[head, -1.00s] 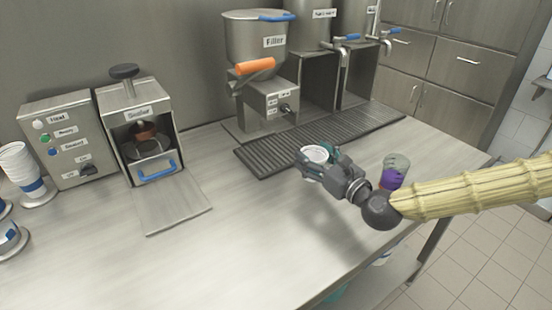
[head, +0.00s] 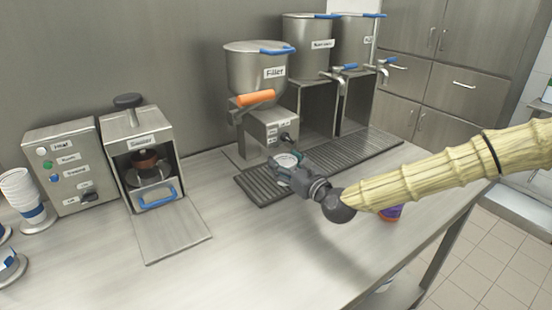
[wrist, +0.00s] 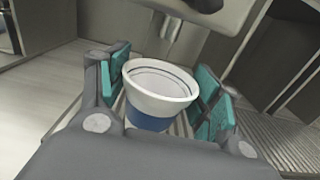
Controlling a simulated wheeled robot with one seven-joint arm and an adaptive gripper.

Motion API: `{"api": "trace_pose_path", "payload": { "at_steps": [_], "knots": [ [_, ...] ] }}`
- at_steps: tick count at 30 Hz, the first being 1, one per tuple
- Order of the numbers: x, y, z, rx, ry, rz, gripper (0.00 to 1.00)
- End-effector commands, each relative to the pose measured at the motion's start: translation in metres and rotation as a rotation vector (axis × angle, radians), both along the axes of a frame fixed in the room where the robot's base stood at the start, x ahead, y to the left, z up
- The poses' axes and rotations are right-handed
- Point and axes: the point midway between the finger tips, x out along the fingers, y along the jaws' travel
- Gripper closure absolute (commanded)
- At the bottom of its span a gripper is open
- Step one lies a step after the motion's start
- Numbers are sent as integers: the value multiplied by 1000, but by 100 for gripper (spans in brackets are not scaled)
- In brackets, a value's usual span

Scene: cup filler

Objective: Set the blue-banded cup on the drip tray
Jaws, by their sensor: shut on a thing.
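The blue-banded cup (wrist: 148,117) is white with a wide rim and a blue band low on its side.
The filler (head: 256,75) with an orange handle stands behind the cup, and its spout hangs close by. Taps (head: 341,75) stand over the tray farther right. A purple-banded cup (head: 391,212) is partly behind my arm. A sealer (head: 143,160) and stacked cups (head: 20,190) are at left.

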Motion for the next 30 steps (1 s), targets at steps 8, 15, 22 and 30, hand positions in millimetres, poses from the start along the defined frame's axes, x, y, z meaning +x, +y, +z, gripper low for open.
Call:
{"api": "trace_pose_path", "payload": {
  "at_steps": [8,15,22,30],
  "knots": [
    [17,11,0,0,0,0,59],
    [30,21,1,-2,-2,1,59],
    [45,30,-12,-2,3,-1,59],
    [45,30,-15,0,0,0,59]
  ]
}}
